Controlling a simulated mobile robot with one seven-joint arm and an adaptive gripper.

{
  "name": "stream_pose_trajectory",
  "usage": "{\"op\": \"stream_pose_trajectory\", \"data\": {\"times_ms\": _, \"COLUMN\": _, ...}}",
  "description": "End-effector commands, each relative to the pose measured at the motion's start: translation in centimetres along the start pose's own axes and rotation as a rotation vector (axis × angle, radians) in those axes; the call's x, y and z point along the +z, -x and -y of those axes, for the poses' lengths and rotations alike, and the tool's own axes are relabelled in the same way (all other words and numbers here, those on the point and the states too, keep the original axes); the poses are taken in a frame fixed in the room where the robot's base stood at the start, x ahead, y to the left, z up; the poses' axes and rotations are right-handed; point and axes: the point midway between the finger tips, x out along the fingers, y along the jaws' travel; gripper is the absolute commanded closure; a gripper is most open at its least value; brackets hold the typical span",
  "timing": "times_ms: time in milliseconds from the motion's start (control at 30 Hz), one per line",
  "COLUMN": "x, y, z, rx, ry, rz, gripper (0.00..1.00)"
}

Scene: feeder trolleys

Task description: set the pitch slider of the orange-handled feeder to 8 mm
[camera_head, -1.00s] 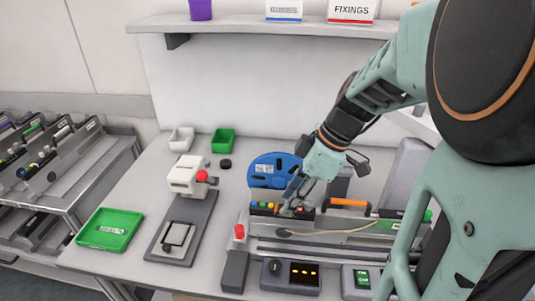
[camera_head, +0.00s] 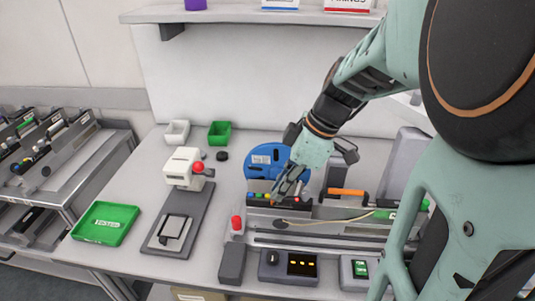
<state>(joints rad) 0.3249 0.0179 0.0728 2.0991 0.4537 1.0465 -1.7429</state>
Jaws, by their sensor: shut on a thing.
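The orange-handled feeder lies on the bench fixture, with its orange handle (camera_head: 347,192) to the right of my gripper. A row of small coloured marks (camera_head: 258,195) runs along the feeder's top left part. My gripper (camera_head: 279,196) points down onto this row and is shut on a small part there, seemingly the pitch slider. The fingers hide the slider, so its exact setting cannot be read. A blue reel (camera_head: 264,158) stands just behind the gripper.
A red button (camera_head: 236,223) and a display box (camera_head: 289,267) stand in front. A press-like tool (camera_head: 177,223), a green tray (camera_head: 105,224) and small bins (camera_head: 219,133) are left. A shelf (camera_head: 255,16) is above. A trolley with more feeders (camera_head: 50,150) stands far left.

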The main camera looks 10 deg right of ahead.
Motion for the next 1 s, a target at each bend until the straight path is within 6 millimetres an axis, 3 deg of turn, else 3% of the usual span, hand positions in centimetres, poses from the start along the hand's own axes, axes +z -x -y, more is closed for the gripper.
{"op": "stream_pose_trajectory", "data": {"times_ms": 233, "x": -0.3, "y": 0.0, "z": 0.0, "rx": 0.000, "ry": 0.001, "rz": -0.003, "gripper": 1.00}}
{"op": "stream_pose_trajectory", "data": {"times_ms": 267, "x": -0.3, "y": 0.0, "z": 0.0, "rx": 0.000, "ry": 0.001, "rz": -0.004, "gripper": 0.88}}
{"op": "stream_pose_trajectory", "data": {"times_ms": 400, "x": -0.3, "y": 0.0, "z": 0.0, "rx": 0.000, "ry": 0.001, "rz": -0.003, "gripper": 0.73}}
{"op": "stream_pose_trajectory", "data": {"times_ms": 767, "x": -0.2, "y": 0.4, "z": -0.1, "rx": 0.002, "ry": 0.000, "rz": -0.002, "gripper": 0.72}}
{"op": "stream_pose_trajectory", "data": {"times_ms": 1000, "x": -0.2, "y": 4.5, "z": -0.2, "rx": 0.006, "ry": 0.001, "rz": -0.002, "gripper": 0.72}}
